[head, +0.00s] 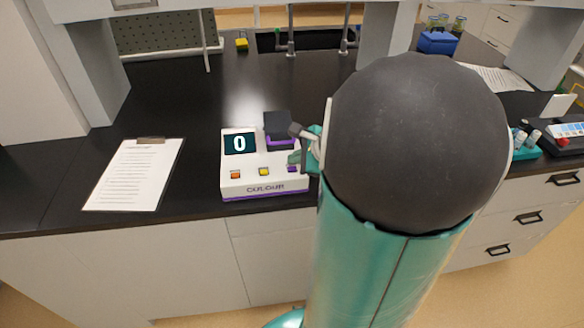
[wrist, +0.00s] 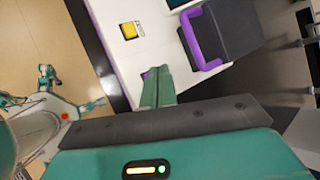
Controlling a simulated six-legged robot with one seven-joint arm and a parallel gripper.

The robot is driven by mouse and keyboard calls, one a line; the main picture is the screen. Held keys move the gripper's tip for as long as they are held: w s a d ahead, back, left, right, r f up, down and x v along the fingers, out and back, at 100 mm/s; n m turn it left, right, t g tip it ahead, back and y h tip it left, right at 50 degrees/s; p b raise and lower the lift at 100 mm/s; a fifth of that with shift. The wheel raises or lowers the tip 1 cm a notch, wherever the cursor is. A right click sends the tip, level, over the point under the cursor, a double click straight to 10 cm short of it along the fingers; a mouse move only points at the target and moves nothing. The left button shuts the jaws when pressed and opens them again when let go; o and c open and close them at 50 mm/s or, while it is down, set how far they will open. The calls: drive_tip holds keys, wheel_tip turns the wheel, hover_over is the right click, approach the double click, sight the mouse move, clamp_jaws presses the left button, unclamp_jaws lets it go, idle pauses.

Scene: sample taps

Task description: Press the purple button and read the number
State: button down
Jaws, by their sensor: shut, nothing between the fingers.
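The white device (head: 246,183) with a purple base edge stands on the black bench near its front edge. My gripper (head: 295,158) is shut and empty, just above the purple button. In the wrist view the closed fingertips (wrist: 153,76) partly cover the purple button (wrist: 145,75); I cannot tell whether they touch it. The yellow button (wrist: 130,30) shows beside them.
A dark block with a purple rim (head: 279,128) rises at the device's back right. A clipboard (head: 136,173) lies to the left. Sinks and taps (head: 291,40) are at the back. My arm hides the bench to the right. Dark bench between device and taps is clear.

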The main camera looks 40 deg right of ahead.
sight(296, 172)
drive_tip(key=shift+f, duration=0.1)
idle(0.5)
drive_tip(key=shift+f, duration=0.35)
drive_tip(key=shift+f, duration=0.35)
idle(0.6)
drive_tip(key=shift+r, duration=0.8)
drive_tip(key=shift+r, duration=2.5)
